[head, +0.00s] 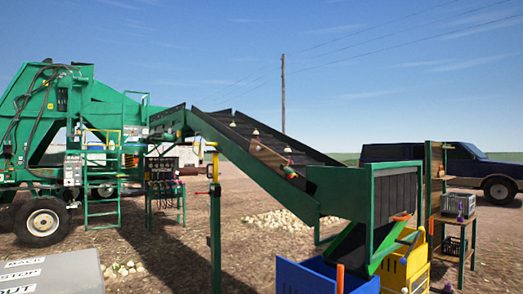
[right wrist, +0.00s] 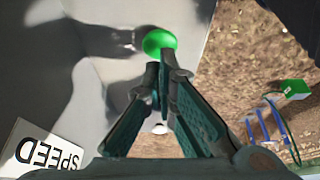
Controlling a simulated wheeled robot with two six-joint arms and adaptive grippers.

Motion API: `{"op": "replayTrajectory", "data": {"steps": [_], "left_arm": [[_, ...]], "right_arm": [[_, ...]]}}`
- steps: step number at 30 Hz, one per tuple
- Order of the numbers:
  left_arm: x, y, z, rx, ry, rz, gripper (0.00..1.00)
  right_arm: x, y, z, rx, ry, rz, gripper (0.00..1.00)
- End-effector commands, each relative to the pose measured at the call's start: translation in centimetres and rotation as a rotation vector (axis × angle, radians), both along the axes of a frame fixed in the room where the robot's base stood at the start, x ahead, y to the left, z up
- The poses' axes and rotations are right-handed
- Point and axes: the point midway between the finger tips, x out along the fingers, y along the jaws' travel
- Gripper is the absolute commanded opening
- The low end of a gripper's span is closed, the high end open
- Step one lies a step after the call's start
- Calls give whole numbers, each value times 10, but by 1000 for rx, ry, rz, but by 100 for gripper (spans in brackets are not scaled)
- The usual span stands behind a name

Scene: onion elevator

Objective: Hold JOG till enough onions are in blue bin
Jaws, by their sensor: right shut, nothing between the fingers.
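My right gripper (right wrist: 158,72) is shut and empty in the right wrist view. Its fingertips are at the lower edge of a round green button (right wrist: 158,40) on a grey panel; I cannot tell whether they touch it. No JOG label is readable. The blue bin (head: 305,279) stands at the bottom of the head view, below the elevator's chute (head: 349,245); its contents are hidden. A few onions (head: 255,131) lie spaced out on the dark sloping elevator belt (head: 275,150). My left gripper is not in view.
A grey control box (head: 52,272) with STOP lettering is at lower left. A SPEED label (right wrist: 48,148) shows in the right wrist view. A yellow bin (head: 405,266) stands right of the blue bin. Loose onions (head: 277,219) lie on the ground behind the elevator.

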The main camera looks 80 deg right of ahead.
Motion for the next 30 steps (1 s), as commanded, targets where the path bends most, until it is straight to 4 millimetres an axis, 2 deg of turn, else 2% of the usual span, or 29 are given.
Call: {"op": "replayTrajectory", "data": {"steps": [17,30], "left_arm": [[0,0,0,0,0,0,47],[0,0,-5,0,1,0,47]], "right_arm": [[0,0,0,0,0,0,0],[0,0,-13,1,-1,0,0]]}}
